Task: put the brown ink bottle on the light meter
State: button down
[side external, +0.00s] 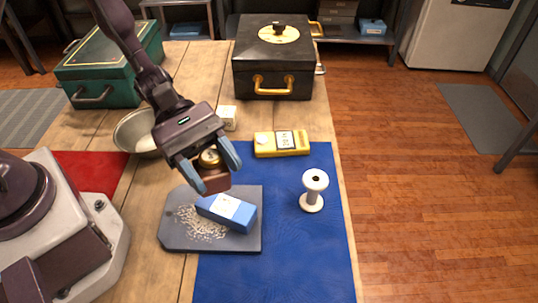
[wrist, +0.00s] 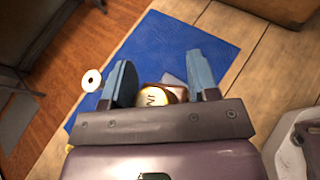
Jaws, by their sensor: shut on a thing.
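My gripper (side external: 213,166) is shut on the brown ink bottle (side external: 215,181), a squat brown block with a round brass-coloured cap. The bottle is held upright or nearly so, above the grey board. In the wrist view the bottle (wrist: 155,97) shows between the blue fingers of my gripper (wrist: 160,85), partly hidden by the gripper body. The light meter (side external: 282,143) is a yellow box with a white dome and a display.
A grey board (side external: 175,240) holds a blue and white box (side external: 228,212) and small pale grains. A white spool (side external: 313,190) stands on the blue mat (side external: 290,265). A metal bowl (side external: 133,132), small white box (side external: 227,117), black case (side external: 273,75) and green case (side external: 105,70) stand farther back.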

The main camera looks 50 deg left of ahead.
jog(key=w+a+r+n+t, duration=0.3)
jog(key=w+a+t, duration=0.2)
jog(key=w+a, duration=0.45)
send_over(288, 145)
jog(key=shift+y, duration=0.3)
jog(key=shift+f, duration=6.65)
jog(key=shift+f, duration=0.1)
jog(key=shift+c, duration=1.9)
grip_release()
